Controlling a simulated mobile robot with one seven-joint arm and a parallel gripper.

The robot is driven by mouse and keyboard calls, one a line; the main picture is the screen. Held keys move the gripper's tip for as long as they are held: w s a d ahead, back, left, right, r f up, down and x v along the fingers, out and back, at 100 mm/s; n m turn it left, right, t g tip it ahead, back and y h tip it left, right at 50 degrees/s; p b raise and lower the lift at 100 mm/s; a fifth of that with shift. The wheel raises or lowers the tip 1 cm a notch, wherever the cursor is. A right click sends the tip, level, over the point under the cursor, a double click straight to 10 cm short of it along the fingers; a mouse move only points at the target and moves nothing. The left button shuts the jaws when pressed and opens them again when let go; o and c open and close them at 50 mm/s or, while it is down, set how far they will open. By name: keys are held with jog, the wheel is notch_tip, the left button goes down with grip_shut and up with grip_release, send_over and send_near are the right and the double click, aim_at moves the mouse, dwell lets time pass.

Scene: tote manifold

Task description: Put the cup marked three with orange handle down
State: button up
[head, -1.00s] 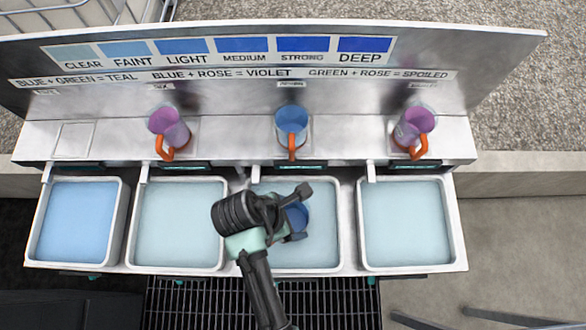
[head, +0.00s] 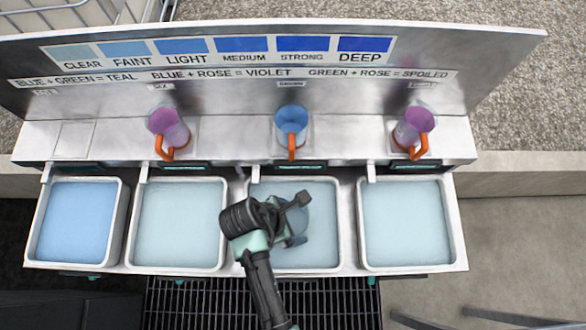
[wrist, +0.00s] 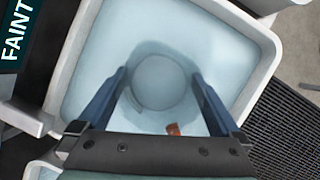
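My gripper (wrist: 159,75) is over the third tub from the left, with one finger on each side of a pale, see-through cup (wrist: 160,85). The fingers look closed against its sides. A small orange piece (wrist: 173,129), likely its handle, shows near the gripper body in the wrist view. In the head view my gripper (head: 295,222) covers much of this cup. I cannot see a number on it, nor tell whether it touches the liquid.
Three orange-handled cups stand on the steel shelf: violet (head: 168,125), blue (head: 291,121) and violet (head: 415,124). An outlined spot (head: 74,140) at the shelf's left is bare. Tubs of liquid (head: 78,222) line the front. A lettered panel (head: 240,100) rises behind.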

jog(key=v, duration=1.2)
jog(key=w+a+r+m+t+y, duration=0.35)
jog(key=w+r+m+t, duration=0.45)
jog(key=w+r, duration=0.9)
jog(key=w+d+r+m+t, duration=0.1)
jog(key=w+r+m+t, duration=0.15)
jog(key=r, duration=0.55)
jog(key=w+r+m+t, duration=0.2)
jog(key=w+r+t, duration=0.1)
jog(key=r, duration=0.5)
jog(key=s+d+r+m+t, duration=0.2)
jog(key=s+r+m+t, duration=0.1)
jog(key=r, duration=0.7)
jog(key=s+d+r+m+t, duration=0.2)
jog(key=s+r+m+t, duration=0.1)
jog(key=r, duration=0.8)
jog(key=s+d+r+m+t, duration=0.2)
jog(key=s+r+m+t, duration=0.2)
jog(key=r, duration=0.7)
jog(key=shift+s+d+r+t, duration=0.15)
jog(key=shift+s+d+t, duration=0.15)
jog(key=shift+s+t, duration=0.65)
jog(key=shift+w+y, duration=0.25)
